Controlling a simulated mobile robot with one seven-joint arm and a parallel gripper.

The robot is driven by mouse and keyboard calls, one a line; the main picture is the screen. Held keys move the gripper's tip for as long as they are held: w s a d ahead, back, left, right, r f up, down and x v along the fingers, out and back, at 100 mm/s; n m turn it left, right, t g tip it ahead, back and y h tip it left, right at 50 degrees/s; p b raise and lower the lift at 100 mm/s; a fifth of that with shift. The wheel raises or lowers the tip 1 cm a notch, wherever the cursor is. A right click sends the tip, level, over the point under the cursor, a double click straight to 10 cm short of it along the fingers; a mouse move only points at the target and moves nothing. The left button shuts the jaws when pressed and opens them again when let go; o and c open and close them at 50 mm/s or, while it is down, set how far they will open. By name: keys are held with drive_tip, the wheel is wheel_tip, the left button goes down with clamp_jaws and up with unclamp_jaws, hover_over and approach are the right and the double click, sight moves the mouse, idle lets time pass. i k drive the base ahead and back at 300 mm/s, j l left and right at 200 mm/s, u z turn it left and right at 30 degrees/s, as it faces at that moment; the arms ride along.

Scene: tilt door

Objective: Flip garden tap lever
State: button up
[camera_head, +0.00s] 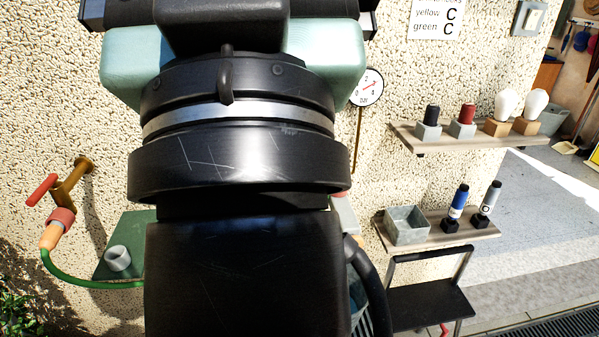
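The garden tap (70,187) sticks out from the pebbled wall at the left. It is brass-coloured, and its red lever (41,190) slants up to the right on the tap's left side. A red collar and an orange hose connector (51,236) hang below the tap, with a green hose (80,283) running down and right from it. My own arm, black with pale green covers, fills the middle of the view, to the right of the tap and apart from it in the picture. My gripper's fingers do not show.
A green board (128,235) with a grey cup (117,258) is right of the hose. A dial gauge (367,87) is on the wall. Two shelves (480,136) hold small items and a grey box (405,226). A black step stool (430,303) stands lower right. Leaves fill the lower left corner.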

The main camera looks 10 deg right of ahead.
sight(51, 181)
drive_tip(key=i+j, duration=0.15)
drive_tip(key=j, duration=0.2)
drive_tip(key=i+j, duration=0.2)
drive_tip(key=j, duration=0.15)
drive_tip(key=i+j+u, duration=0.1)
drive_tip(key=j, duration=0.25)
drive_tip(key=i+j, duration=0.25)
drive_tip(key=j+u, duration=0.05)
drive_tip(key=j, duration=0.05)
